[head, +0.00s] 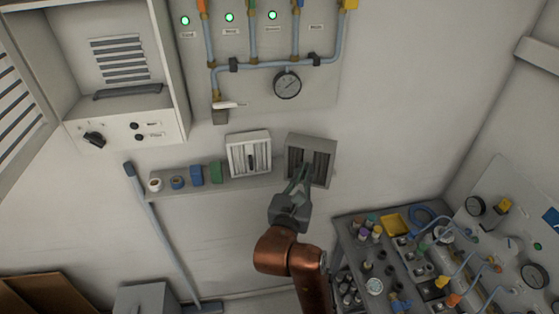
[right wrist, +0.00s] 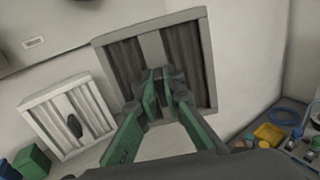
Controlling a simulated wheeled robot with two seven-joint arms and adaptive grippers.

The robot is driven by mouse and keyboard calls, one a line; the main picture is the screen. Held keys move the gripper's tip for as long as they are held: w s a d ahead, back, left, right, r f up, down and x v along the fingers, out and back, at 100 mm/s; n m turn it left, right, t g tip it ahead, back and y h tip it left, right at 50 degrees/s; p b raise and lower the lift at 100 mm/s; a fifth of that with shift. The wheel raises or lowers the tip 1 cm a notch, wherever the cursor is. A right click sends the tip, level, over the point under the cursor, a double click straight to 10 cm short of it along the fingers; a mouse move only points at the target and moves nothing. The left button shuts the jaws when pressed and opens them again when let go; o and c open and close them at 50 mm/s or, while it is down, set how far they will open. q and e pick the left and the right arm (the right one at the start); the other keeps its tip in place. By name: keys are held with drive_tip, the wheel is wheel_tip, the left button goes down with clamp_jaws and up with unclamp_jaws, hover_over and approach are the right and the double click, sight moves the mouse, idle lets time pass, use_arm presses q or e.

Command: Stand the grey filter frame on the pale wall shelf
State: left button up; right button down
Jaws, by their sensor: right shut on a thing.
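The grey filter frame (head: 322,160) is a dark ribbed panel in a grey rim, at the right end of the pale wall shelf (head: 262,181) in the head view. My right gripper (head: 303,172) is shut on its middle. In the right wrist view the green-sided fingers (right wrist: 160,88) close at the centre of the grey frame (right wrist: 196,58), which is roughly upright, slightly tilted in the picture. I cannot tell whether its lower edge touches the shelf. My left gripper is not in view.
A white filter frame (head: 237,153) stands on the shelf, just left of the grey one. Further left are a green block (head: 216,172), blue items (head: 196,174) and a white roll (head: 155,184). A gauge (head: 287,85) and pipes are above. A cluttered cart (head: 385,262) stands lower right.

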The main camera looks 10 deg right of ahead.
sight(304, 145)
drive_tip(key=shift+n+t+y, duration=0.3)
drive_tip(key=shift+n+y, duration=0.2)
drive_tip(key=shift+y, duration=0.2)
drive_tip(key=r, duration=0.2)
drive_tip(key=a+r+p, duration=0.1)
drive_tip(key=r, duration=0.4)
drive_tip(key=shift+a, duration=0.15)
drive_tip(key=shift+w, duration=0.25)
drive_tip(key=w+d+f, duration=0.1)
drive_tip(key=w, duration=0.1)
drive_tip(key=w+f+p, duration=0.1)
drive_tip(key=w, duration=0.1)
drive_tip(key=w+d+f+p, duration=0.1)
drive_tip(key=w, duration=0.2)
drive_tip(key=shift+d+f, duration=0.1)
drive_tip(key=shift+d, duration=0.2)
drive_tip(key=w+f+p, duration=0.1)
drive_tip(key=w+f, duration=0.1)
drive_tip(key=f, duration=0.1)
drive_tip(key=w+d+f, duration=0.1)
drive_tip(key=f, duration=0.2)
drive_tip(key=w+f+p, duration=0.1)
drive_tip(key=w+f, duration=0.1)
drive_tip(key=f, duration=0.1)
drive_tip(key=shift+w+d+p, duration=0.35)
drive_tip(key=shift+f, duration=0.25)
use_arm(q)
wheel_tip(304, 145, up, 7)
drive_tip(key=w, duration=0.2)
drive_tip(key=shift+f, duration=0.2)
